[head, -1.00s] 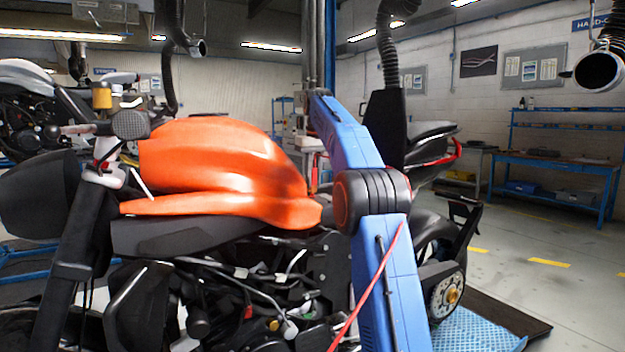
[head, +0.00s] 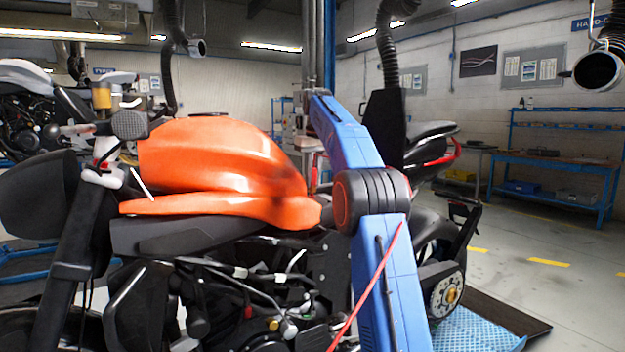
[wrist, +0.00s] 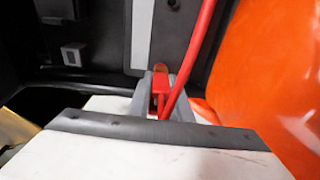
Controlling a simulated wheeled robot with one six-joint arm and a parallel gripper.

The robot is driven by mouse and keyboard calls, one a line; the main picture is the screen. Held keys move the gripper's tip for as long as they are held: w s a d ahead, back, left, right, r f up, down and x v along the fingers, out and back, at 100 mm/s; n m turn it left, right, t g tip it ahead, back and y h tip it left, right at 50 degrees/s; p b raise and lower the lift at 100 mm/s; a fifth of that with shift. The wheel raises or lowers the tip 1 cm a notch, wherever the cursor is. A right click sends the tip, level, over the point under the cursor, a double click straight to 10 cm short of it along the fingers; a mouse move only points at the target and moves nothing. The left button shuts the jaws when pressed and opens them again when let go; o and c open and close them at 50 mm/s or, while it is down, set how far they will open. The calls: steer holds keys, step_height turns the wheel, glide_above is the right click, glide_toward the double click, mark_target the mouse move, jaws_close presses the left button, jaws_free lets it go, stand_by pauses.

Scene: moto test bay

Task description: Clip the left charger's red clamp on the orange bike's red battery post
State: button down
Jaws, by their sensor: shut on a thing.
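The red clamp (wrist: 160,85) is between the grey fingers of my gripper (wrist: 162,92) in the wrist view. The fingers are shut on it. Its red cable (wrist: 202,42) rises up and to the right. In the head view a red cable (head: 376,277) crosses my blue arm. The orange bike (head: 220,165) fills the left and middle of the head view, and its orange bodywork (wrist: 275,75) stands to the right of the clamp in the wrist view. My gripper is hidden in the head view. I cannot make out the red battery post or the left charger.
Dark panels (wrist: 95,20) with a small grey square fitting (wrist: 73,54) lie beyond the clamp. In the head view, another bike (head: 30,115) stands at far left and a blue workbench (head: 555,170) at right. The floor at right is clear.

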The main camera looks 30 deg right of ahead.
mark_target(314, 168)
steer(key=shift+f, duration=0.55)
stand_by(0.4)
steer(key=c, duration=1.5)
jaws_free()
steer(key=shift+c, duration=0.2)
steer(key=shift+s+r, duration=0.25)
steer(key=shift+r, duration=1.6)
steer(key=shift+s+r, duration=0.2)
steer(key=shift+r, duration=1.6)
steer(key=shift+s, duration=0.15)
